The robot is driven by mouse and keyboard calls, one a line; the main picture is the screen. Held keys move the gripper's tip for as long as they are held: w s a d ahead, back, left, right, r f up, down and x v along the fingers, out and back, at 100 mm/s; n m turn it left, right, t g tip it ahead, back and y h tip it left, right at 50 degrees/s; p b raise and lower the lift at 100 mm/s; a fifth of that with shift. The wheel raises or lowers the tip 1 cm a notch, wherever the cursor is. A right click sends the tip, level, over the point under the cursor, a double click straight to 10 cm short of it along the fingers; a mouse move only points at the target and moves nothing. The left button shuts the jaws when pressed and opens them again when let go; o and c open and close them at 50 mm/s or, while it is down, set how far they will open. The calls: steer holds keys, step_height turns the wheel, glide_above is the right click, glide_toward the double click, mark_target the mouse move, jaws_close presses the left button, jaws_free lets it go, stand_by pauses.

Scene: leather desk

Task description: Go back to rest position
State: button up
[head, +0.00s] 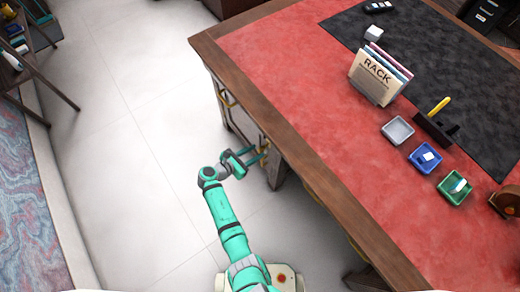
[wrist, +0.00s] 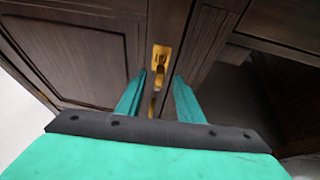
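My teal gripper (head: 259,157) is beside the desk's side, below the level of the desk top. In the wrist view my gripper (wrist: 159,82) has its two fingers apart, with nothing held between them. A brass handle (wrist: 160,60) on the dark wooden cabinet front shows beyond and between the fingertips. Whether a finger touches the handle I cannot tell. My arm reaches forward from my base at the bottom of the head view.
The wooden desk (head: 290,135) with a red leather top fills the right. It carries a file rack (head: 375,80), small grey (head: 398,130), blue (head: 425,157) and green (head: 454,188) trays, and a black mat (head: 440,70). Pale floor (head: 130,130) lies free to the left.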

steer(key=shift+v, duration=2.65)
steer(key=s+d+f+m+y, duration=0.4)
steer(key=s+d+f, duration=0.25)
steer(key=s, duration=0.25)
steer(key=s+r+m+y, duration=0.3)
steer(key=s+m+y, duration=0.15)
steer(key=s, duration=0.55)
steer(key=s+r+m+t, duration=0.2)
steer(key=s+r+m, duration=0.2)
steer(key=r, duration=0.6)
steer(key=s+r+m+t, duration=0.2)
steer(key=s+r+m, duration=0.2)
steer(key=r+m, duration=0.4)
steer(key=s+r+m+t+y, duration=0.1)
steer(key=s+r+m, duration=0.4)
steer(key=r, duration=0.8)
steer(key=shift+m+t, duration=0.45)
steer(key=shift+t, duration=0.45)
steer(key=shift+s, duration=0.15)
